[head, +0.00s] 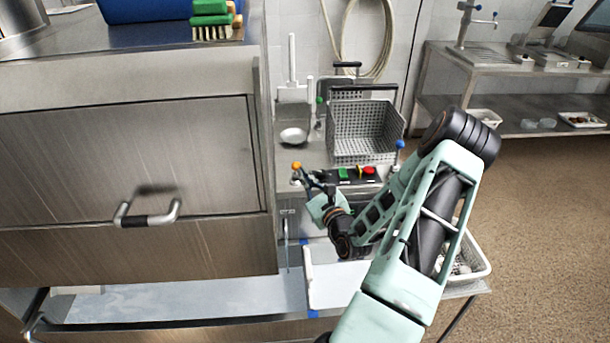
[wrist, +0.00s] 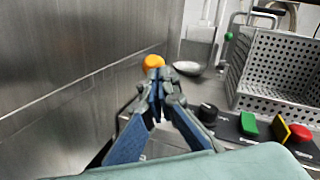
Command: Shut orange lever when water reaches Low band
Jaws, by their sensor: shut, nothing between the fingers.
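The orange lever knob (head: 297,166) stands at the left end of the counter in the head view. It also shows in the wrist view (wrist: 154,63), just beyond my fingertips. My gripper (head: 305,175) is beside the knob, its fingertips close together and empty. In the wrist view the fingertips (wrist: 158,78) overlap the knob's lower edge, and I cannot tell whether they touch it. The lever's shaft is mostly hidden behind the fingers. I cannot make out the water or a Low band in either view.
A control panel with a green button (wrist: 249,123) and a red button (wrist: 300,133) lies right of my gripper. A grey perforated basket (head: 362,132) stands behind it. A large steel cabinet (head: 140,170) closes off the left. A blue knob (head: 399,145) stands at right.

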